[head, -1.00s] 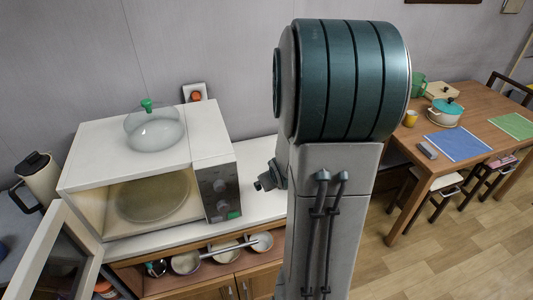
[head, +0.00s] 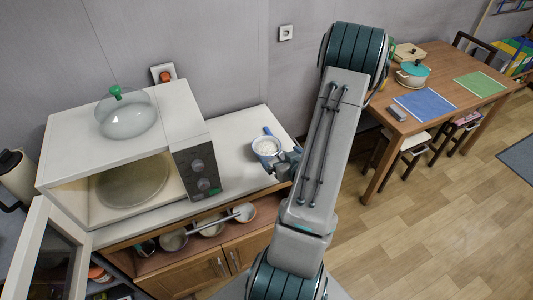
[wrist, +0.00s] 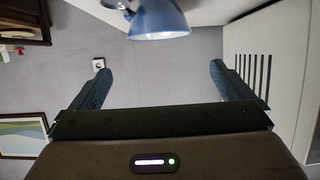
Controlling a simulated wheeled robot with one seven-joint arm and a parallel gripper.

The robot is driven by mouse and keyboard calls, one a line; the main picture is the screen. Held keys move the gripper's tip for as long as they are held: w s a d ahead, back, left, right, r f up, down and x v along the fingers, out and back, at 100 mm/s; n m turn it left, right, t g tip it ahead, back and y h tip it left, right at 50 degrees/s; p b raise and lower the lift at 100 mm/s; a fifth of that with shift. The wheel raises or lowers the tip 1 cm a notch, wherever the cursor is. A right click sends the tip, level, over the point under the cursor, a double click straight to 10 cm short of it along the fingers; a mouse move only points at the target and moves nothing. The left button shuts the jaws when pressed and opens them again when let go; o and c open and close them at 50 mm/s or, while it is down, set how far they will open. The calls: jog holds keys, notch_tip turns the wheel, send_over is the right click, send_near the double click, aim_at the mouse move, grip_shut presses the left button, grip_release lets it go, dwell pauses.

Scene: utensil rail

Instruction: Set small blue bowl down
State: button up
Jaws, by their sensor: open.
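The small blue bowl (head: 266,148) stands on the white counter (head: 236,182) to the right of the microwave, with something white in it and a blue handle-like piece at its back rim. In the wrist view the bowl (wrist: 160,22) shows at the top edge, partly cut off, beyond the fingertips. My gripper (head: 287,162) is just right of the bowl in the head view. In the wrist view my gripper (wrist: 158,82) has its fingers wide apart with nothing between them. Whether a fingertip touches the bowl cannot be told.
The microwave (head: 192,150) has its door (head: 45,255) open at the left; a glass lid (head: 126,115) with a green knob sits on top. Several bowls stand on the shelf below the counter. A dining table (head: 440,92) is at the right. Counter between microwave and bowl is clear.

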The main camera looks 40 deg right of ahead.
jog(key=shift+w+d+f+b, duration=0.2)
jog(key=shift+w+f+b, duration=0.4)
jog(key=shift+b, duration=1.7)
jog(key=w+b, duration=0.1)
jog(key=b, duration=0.2)
jog(key=shift+f+b, duration=0.15)
jog(key=shift+b, duration=0.25)
jog(key=b, duration=0.2)
send_near(262, 141)
jog(key=shift+w+r, duration=0.25)
jog(key=shift+w, duration=0.05)
jog(key=shift+f+b+x, duration=0.15)
jog(key=shift+b+x, duration=0.1)
jog(key=shift+x, duration=1.05)
jog(key=shift+f+b+x, duration=0.2)
jog(key=shift+b+x, duration=0.05)
jog(key=shift+x, duration=1.1)
jog(key=shift+s, duration=0.2)
jog(key=c, duration=1)
jog(key=shift+c, duration=0.5)
jog(key=shift+r, duration=0.1)
